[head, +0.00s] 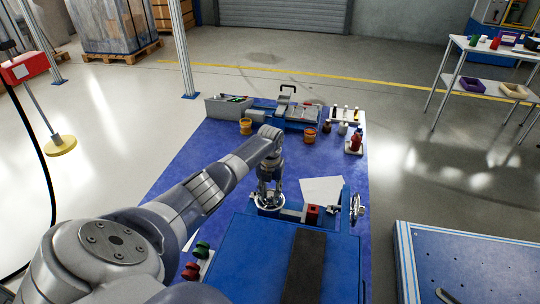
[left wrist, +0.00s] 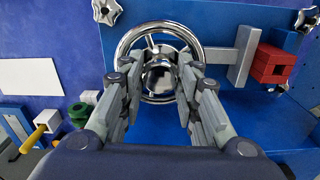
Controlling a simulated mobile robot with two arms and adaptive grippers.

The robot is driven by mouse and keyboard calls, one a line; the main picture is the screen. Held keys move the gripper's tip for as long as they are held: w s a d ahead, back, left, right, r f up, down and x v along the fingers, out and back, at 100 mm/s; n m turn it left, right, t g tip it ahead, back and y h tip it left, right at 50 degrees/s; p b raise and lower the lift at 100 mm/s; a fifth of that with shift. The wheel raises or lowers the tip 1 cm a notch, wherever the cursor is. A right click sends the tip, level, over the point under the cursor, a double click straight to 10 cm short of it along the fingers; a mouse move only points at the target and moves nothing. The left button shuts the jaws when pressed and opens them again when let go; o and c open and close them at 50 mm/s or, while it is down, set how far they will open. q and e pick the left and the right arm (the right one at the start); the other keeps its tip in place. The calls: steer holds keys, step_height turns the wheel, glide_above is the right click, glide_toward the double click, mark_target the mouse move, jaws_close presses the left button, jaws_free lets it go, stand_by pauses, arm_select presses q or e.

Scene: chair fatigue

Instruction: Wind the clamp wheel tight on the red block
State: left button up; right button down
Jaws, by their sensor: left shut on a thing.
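The chrome clamp wheel (head: 257,204) is at the near end of the blue table, left of the red block (head: 313,211). My left gripper (head: 269,192) reaches down onto it. In the left wrist view the wheel (left wrist: 127,45) is a shiny ring with spokes, and my left gripper (left wrist: 161,82) is shut on its middle. The fingers partly cover the hub and lower rim. A grey jaw (left wrist: 245,54) stands between wheel and the red block (left wrist: 273,63), right beside the block; I cannot tell whether they touch. My right gripper is not in view.
A second chrome handwheel (head: 357,205) stands upright right of the block. A white sheet (head: 322,189) lies behind the clamp. Red and green knobs (head: 195,262) sit near my left arm. Orange pots (head: 245,126) and a blue fixture (head: 290,115) stand at the far end.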

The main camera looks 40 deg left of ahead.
mark_target(270, 193)
arm_select(q)
steer(key=shift+m, duration=0.4)
steer(key=o, duration=1.1)
steer(key=shift+r, duration=0.1)
step_height(270, 193, up, 12)
steer(key=shift+f, duration=0.1)
stand_by(0.4)
